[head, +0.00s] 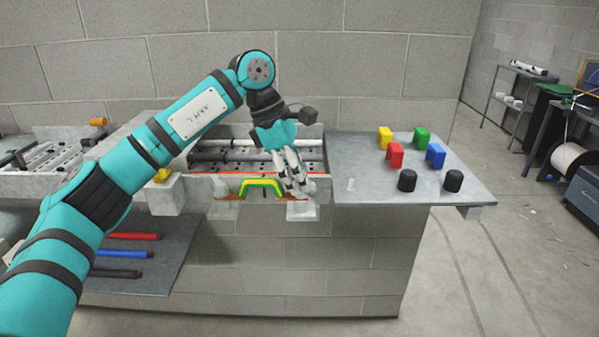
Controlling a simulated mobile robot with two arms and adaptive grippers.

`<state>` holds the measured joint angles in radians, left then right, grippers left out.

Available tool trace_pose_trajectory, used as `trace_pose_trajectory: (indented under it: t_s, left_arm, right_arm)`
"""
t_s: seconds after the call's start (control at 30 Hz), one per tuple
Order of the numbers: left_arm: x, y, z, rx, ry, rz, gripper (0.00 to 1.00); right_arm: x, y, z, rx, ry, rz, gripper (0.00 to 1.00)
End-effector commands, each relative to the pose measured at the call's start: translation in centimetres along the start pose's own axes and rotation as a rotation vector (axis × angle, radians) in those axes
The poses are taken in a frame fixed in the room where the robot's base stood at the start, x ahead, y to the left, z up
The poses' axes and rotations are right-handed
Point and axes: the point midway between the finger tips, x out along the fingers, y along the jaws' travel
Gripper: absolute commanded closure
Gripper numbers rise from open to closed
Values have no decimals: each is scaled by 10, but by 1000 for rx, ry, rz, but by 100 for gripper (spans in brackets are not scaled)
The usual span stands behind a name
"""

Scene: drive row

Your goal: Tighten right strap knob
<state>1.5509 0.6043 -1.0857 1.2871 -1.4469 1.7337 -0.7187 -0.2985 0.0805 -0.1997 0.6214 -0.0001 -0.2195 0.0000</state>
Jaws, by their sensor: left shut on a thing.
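My left gripper (297,184) reaches down in front of the conveyor-like bed at the centre of the head view. Its fingers are shut at the right end of the yellow and green strap piece (262,184), where the right strap knob would be. The fingers mostly hide what they hold, so the knob's own shape cannot be made out. The strap piece arches over an orange-red part at the front edge of the bed. A pale block (302,212) sits just below the fingers. My right gripper is not in view.
A lower shelf (165,265) holds red, blue and black rods.

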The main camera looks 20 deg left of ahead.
Motion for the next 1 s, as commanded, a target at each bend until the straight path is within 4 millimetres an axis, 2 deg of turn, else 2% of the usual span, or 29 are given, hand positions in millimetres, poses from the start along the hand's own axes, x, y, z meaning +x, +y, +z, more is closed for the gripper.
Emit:
trace_pose_trajectory:
  t_s: [0.03, 0.4, 0.7, 1.0]
  left_arm:
    - [-5, 1, 2, 30, -1, -13, 100]
    - [-5, 2, 3, 335, -2, -139, 100]
    - [-4, 3, 3, 541, -2, -221, 100]
    - [-3, 3, 3, 651, -2, -264, 100]
  right_arm:
    - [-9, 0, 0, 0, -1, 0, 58]
    - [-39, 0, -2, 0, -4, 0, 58]
    - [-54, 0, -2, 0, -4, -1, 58]
    - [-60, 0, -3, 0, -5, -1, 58]
